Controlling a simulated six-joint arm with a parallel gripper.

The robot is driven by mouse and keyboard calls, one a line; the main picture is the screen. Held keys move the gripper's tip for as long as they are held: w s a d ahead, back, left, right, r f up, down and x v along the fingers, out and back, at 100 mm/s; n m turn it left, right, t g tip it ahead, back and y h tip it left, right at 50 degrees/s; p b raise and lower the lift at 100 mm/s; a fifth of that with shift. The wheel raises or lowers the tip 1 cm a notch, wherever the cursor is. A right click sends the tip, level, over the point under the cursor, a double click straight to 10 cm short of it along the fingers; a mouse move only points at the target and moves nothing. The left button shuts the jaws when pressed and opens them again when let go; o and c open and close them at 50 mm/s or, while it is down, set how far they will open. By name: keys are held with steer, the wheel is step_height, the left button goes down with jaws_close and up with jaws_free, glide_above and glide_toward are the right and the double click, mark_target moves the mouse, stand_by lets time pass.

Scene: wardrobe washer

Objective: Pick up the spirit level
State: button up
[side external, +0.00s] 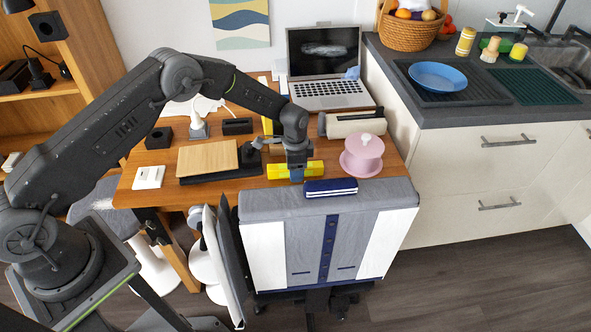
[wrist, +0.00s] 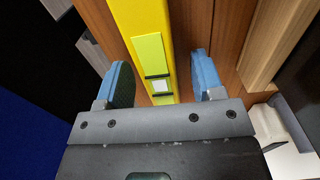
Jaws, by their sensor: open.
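The spirit level is a yellow bar (side external: 308,169) lying on the wooden desk in the side external view. It also shows in the wrist view as a yellow bar (wrist: 145,30) with a lighter green-yellow panel and a small vial window. My gripper (side external: 297,173) is right over the bar, pointing down. In the wrist view my gripper (wrist: 163,80) is open, with one blue-padded finger on each side of the bar. I cannot tell whether the fingers touch it. My gripper hides part of the bar's middle in the side view.
A dark blue box (side external: 330,187) lies just in front of the bar, and a pink lidded pot (side external: 362,155) stands to its right. A wooden board (side external: 207,157) is to the left. A laptop (side external: 325,70) stands behind.

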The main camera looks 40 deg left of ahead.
steer(key=c, duration=1)
steer(key=shift+c, duration=0.2)
